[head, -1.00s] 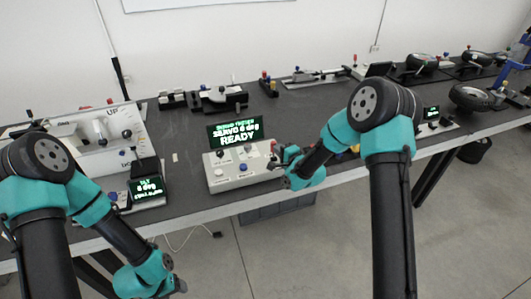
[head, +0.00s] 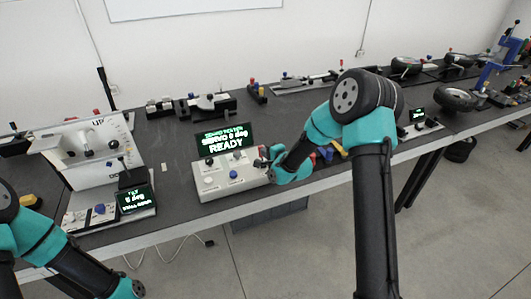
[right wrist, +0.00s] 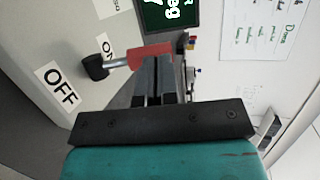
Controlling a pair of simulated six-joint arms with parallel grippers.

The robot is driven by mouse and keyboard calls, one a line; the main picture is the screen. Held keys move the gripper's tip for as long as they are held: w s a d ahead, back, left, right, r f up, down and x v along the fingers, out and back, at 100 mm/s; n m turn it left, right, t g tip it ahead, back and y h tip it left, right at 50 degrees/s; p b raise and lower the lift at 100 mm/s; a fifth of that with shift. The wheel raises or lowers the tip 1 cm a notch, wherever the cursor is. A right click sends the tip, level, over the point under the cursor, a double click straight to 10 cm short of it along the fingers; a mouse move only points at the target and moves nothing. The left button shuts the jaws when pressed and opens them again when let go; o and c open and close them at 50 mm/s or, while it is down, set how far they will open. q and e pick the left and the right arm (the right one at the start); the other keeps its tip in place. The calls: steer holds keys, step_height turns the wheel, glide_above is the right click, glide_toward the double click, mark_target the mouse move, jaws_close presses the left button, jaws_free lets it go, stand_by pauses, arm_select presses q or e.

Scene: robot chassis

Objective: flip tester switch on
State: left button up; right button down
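The servo tester (head: 237,184) is a pale box on the bench, with several knobs and a screen (head: 223,141) reading "READY". In the right wrist view its toggle switch has a black base (right wrist: 95,67), a grey shaft and a red tip (right wrist: 148,52). An OFF label (right wrist: 60,88) and an ON label (right wrist: 106,46) flank it. My right gripper (right wrist: 160,72) looks shut, its fingers close together and overlapping the red tip; whether they touch it I cannot tell. In the head view my right gripper (head: 263,160) is at the tester's right end. My left gripper is out of view.
A second unit with a lit screen (head: 134,199) and a tall white panel (head: 102,150) stand left of the tester. Colored parts (head: 322,155) lie just right of my right gripper. Bare bench (head: 170,148) shows behind.

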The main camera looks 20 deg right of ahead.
steer(key=shift+d+r, duration=0.1)
steer(key=shift+d, duration=0.05)
steer(key=shift+s+d+r, duration=0.1)
steer(key=shift+s+r, duration=0.1)
steer(key=shift+s, duration=0.3)
steer(key=v, duration=1.2)
steer(key=shift+s+r, duration=0.3)
steer(key=shift+r, duration=0.1)
steer(key=s+a+f+n+g, duration=0.3)
steer(key=s+f, duration=0.1)
steer(key=f, duration=0.4)
steer(key=s+a+f+n+g, duration=0.2)
steer(key=s+f+n+g, duration=0.15)
steer(key=f, duration=0.55)
steer(key=s+a+f+n+g, duration=0.3)
steer(key=s+f, duration=0.2)
steer(key=s, duration=0.2)
steer(key=s+a+f+n+g, duration=0.3)
steer(key=s+f+n+g, duration=0.1)
steer(key=s, duration=0.4)
steer(key=shift+f, duration=0.55)
